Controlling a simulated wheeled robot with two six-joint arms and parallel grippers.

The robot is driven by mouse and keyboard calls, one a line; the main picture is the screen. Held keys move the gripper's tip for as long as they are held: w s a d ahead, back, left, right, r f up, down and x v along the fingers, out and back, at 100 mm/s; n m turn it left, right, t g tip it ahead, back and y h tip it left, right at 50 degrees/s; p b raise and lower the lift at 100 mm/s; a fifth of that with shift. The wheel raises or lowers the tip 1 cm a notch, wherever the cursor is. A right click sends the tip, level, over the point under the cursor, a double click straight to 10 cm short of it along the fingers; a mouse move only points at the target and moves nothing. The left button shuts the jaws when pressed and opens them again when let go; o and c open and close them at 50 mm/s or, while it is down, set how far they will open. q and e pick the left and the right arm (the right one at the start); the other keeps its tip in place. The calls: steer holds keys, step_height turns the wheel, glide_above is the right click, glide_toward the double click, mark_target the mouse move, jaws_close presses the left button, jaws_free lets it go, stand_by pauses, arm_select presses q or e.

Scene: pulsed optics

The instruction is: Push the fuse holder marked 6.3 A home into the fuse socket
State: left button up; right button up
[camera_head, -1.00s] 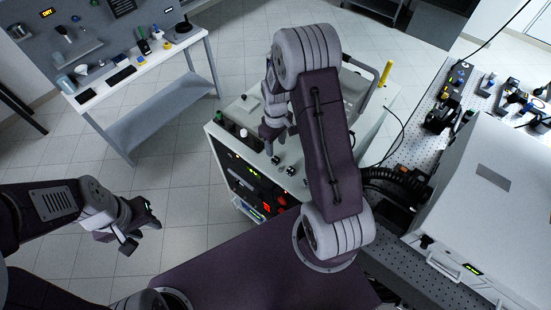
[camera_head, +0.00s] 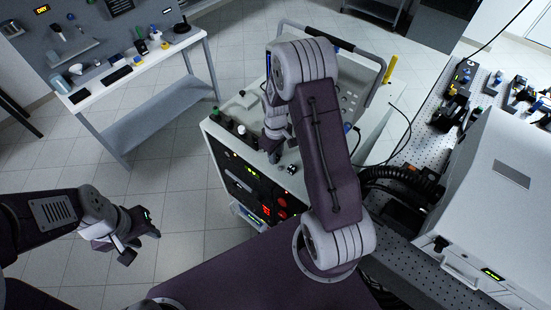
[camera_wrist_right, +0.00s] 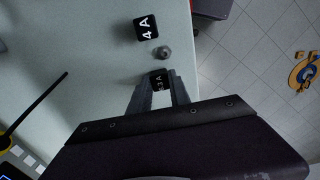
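My right gripper (camera_wrist_right: 160,88) points down at the cart top, its fingers on either side of a black block, the fuse holder (camera_wrist_right: 159,80). Only "3 A" of its label is readable; the fingers look closed against its sides. How deep it sits and the fuse socket beneath are hidden. A similar black block marked 4 A (camera_wrist_right: 146,28) stands farther up in the wrist view. In the head view my right gripper (camera_head: 273,148) is over the cart's near part, small and partly hidden by my arm. My left gripper (camera_head: 140,240) hangs over the floor, empty, fingers apart.
A small grey metal knob (camera_wrist_right: 164,52) stands between the two blocks. The white cart (camera_head: 227,150) has a grey handle (camera_head: 345,45) and a front panel with a red display. A perforated optics table (camera_head: 420,150) and large white box (camera_head: 500,200) stand right. A workbench (camera_head: 150,60) stands upper left.

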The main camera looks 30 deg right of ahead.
jaws_close()
steer(key=shift+r+p, duration=3.25)
steer(key=shift+r, duration=0.55)
steer(key=shift+f, duration=0.1)
